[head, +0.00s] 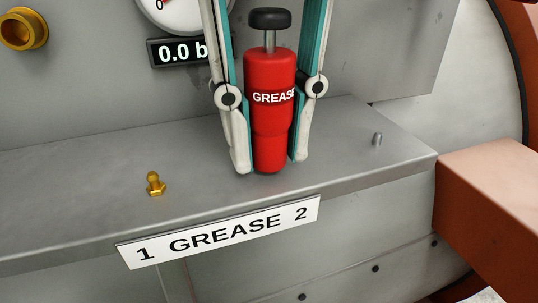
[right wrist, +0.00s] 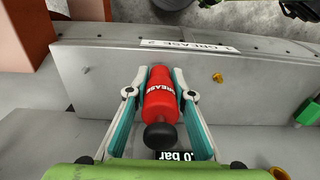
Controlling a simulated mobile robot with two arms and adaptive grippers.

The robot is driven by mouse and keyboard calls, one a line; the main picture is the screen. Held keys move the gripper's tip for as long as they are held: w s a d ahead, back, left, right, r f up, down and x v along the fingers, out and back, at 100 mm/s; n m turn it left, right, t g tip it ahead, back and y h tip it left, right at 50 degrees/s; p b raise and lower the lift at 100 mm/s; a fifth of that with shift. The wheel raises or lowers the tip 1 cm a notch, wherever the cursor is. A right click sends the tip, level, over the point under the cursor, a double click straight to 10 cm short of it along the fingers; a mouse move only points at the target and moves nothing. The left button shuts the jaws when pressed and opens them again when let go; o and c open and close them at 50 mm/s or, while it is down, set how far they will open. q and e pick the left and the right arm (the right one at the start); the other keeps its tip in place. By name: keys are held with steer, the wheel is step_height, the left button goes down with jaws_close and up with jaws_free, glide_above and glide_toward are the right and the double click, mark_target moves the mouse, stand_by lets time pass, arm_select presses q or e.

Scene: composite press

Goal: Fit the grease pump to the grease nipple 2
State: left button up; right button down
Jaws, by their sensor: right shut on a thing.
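The red grease pump (head: 268,90), with a black knob on top and the word GREASE on its side, stands upright in my right gripper (head: 270,164). The gripper is shut on it, one finger on each side. The pump also shows in the right wrist view (right wrist: 160,98). Its lower end is at or just above the grey ledge (head: 80,180); I cannot tell if it touches. I do not see grease nipple 2; the pump and fingers cover the area above the "2" of the label. My left gripper is not seen.
A brass grease nipple 1 (head: 155,184) stands on the ledge, left of the pump. A GREASE label (head: 218,232) is on the front edge. A small grey pin (head: 377,139) stands to the right. A gauge (head: 185,12) and display (head: 178,52) are behind. A reddish-brown beam (head: 490,195) is at right.

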mark_target(270, 9)
steer(key=shift+s+f, duration=0.1)
steer(key=shift+f, duration=0.15)
steer(key=c, duration=1.7)
jaws_free()
steer(key=shift+d, duration=0.1)
steer(key=shift+r, duration=0.1)
steer(key=shift+w+r, duration=0.25)
steer(key=shift+r, duration=0.2)
steer(key=r, duration=0.5)
steer(key=shift+s+r, duration=0.1)
steer(key=shift+s, duration=0.25)
steer(key=shift+w+r, duration=0.2)
steer(key=shift+r, duration=0.6)
steer(key=shift+s+r, duration=0.1)
steer(key=shift+s, duration=0.05)
